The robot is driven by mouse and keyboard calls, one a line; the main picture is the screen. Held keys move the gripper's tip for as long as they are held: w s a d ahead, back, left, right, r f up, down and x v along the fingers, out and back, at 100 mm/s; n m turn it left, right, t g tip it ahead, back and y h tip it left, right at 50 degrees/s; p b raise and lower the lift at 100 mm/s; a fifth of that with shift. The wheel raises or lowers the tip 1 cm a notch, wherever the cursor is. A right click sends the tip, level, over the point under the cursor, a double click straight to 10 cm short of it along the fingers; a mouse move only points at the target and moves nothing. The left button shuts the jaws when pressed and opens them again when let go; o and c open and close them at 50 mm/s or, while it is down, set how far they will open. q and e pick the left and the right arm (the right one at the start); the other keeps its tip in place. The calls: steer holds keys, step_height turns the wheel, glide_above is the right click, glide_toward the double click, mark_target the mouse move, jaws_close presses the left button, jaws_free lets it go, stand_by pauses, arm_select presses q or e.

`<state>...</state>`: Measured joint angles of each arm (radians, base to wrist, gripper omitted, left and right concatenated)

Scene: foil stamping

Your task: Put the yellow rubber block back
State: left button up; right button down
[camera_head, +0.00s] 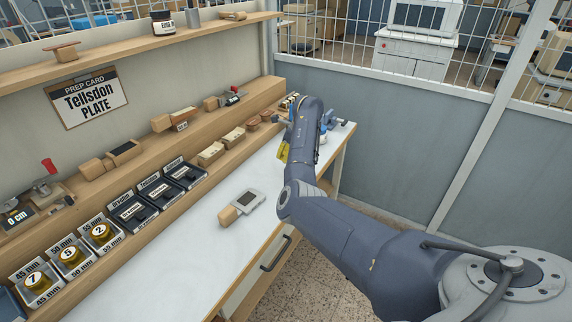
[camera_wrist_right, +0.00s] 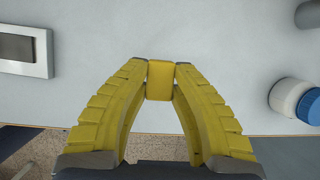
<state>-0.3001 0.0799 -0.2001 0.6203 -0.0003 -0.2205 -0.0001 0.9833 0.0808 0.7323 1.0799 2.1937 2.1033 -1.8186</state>
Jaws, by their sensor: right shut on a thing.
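The yellow rubber block (camera_wrist_right: 160,79) is between the fingertips of my right gripper (camera_wrist_right: 161,80) in the right wrist view. The yellow ridged fingers are shut on its two sides. The block is over the white table top, near an edge with the speckled floor beyond. In the head view my right gripper (camera_head: 284,151) shows as a bit of yellow beside my arm, at the far part of the table. My arm hides most of it, and I cannot make out the block there. My left gripper is not in view.
A stepped wooden shelf (camera_head: 150,165) with blocks, trays and tins runs along the wall.

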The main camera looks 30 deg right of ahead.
steer(key=shift+f, duration=2.35)
steer(key=shift+f, duration=0.15)
steer(key=c, duration=1.3)
jaws_free()
steer(key=shift+o, duration=0.2)
steer(key=v, duration=1.2)
